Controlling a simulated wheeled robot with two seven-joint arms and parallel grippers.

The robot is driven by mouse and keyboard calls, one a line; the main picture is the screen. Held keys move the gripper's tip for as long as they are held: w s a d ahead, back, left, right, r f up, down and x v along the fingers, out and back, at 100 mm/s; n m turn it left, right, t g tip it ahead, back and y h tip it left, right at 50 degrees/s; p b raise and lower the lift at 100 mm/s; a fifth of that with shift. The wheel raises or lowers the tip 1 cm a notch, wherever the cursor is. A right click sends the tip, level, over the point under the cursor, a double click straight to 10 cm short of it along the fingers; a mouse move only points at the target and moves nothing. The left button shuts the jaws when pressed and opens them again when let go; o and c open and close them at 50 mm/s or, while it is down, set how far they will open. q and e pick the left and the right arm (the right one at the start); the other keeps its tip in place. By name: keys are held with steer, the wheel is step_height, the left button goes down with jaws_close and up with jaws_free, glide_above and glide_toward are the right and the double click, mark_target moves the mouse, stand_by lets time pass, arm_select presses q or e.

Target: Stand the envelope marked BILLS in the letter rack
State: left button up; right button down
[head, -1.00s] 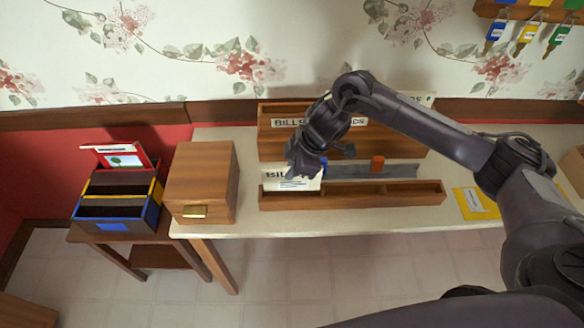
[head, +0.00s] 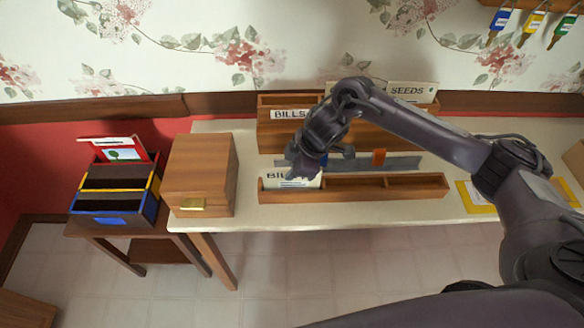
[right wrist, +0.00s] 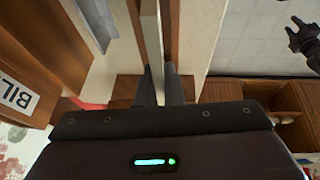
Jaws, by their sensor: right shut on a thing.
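The white envelope marked BILLS (head: 285,183) is in my right gripper (head: 303,170), which is shut on its upper part and hides some of it. The envelope stands upright at the left compartment of the low front trough of the wooden letter rack (head: 400,192). Its lower edge is hidden behind the trough's front wall. The rack's tall back carries a BILLS label (head: 290,114) at the left. In the right wrist view the fingers (right wrist: 160,85) close on a thin edge. A dark forked shape (right wrist: 305,42) there seems to be my left gripper; its jaws are unclear.
A wooden box (head: 203,172) stands left of the rack. A SEEDS card (head: 412,90) shows at the rack's back right.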

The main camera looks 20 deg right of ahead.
steer(key=c, duration=1.5)
jaws_free()
steer(key=shift+r, duration=0.1)
steer(key=b+v, duration=0.1)
steer(key=v, duration=0.6)
steer(key=shift+d+r, duration=0.15)
steer(key=shift+r, duration=0.15)
